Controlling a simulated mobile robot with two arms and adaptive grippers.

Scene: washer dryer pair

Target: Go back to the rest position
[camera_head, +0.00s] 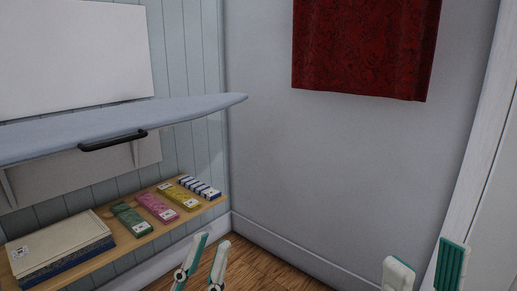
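My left gripper (212,245) is at the bottom centre of the head view. Its two white and teal fingers point up and stand a little apart, with nothing between them. My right gripper (426,262) is at the bottom right, near the white door frame. Its fingers stand wider apart and it is empty. Neither gripper touches anything that I can see. The lower parts of both grippers and both arms are cut off by the picture's bottom edge.
A blue-grey ironing board (120,123) with a black handle (112,141) juts out at the left. Below it, a wooden shelf (154,235) holds several coloured boxes. A red curtain (365,45) hangs on the back wall. Wooden floor (262,270) shows between my grippers.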

